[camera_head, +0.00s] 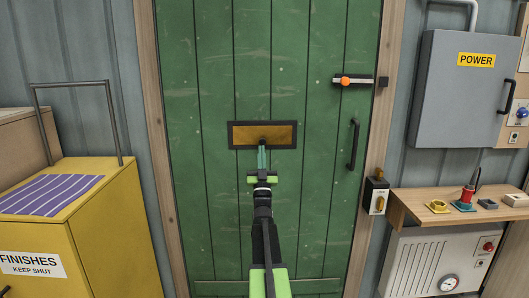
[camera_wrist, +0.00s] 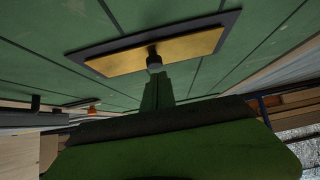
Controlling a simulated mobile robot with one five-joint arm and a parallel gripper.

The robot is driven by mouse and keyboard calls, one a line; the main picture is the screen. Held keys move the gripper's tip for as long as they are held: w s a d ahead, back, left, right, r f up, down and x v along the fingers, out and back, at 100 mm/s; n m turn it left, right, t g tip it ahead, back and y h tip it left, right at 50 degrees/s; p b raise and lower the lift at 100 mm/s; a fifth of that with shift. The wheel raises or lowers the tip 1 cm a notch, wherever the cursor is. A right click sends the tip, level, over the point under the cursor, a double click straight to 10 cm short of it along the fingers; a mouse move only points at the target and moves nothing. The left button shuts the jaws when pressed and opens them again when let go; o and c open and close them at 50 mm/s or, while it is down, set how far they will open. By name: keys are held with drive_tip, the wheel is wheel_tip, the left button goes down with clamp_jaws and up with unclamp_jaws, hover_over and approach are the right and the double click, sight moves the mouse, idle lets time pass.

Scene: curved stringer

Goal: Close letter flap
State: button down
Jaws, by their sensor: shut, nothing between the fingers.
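The letter flap (camera_head: 280,133) is a brass-coloured plate in a dark frame, set in the green plank door (camera_head: 300,60). It lies nearly flush in its frame, though a slight tilt is hard to judge. The flap also shows in the wrist view (camera_wrist: 195,45), with a small dark knob or stub at its lower middle edge. My gripper (camera_head: 262,150) is shut and empty, its tip at the flap's lower middle edge. In the wrist view the gripper tip (camera_wrist: 155,68) meets or nearly meets the flap; I cannot tell whether it touches.
An orange-knobbed bolt (camera_head: 346,81) and a dark handle (camera_head: 353,145) are on the door's right. A yellow cabinet (camera_head: 110,215) stands left. A shelf (camera_head: 460,203) with small items and a grey power box (camera_head: 460,90) are right.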

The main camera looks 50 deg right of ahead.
drive_tip(key=s+a+f+b, duration=0.3)
drive_tip(key=f+b, duration=0.6)
drive_tip(key=shift+s+b, duration=0.35)
drive_tip(key=shift+b, duration=0.05)
drive_tip(key=shift+f, duration=0.1)
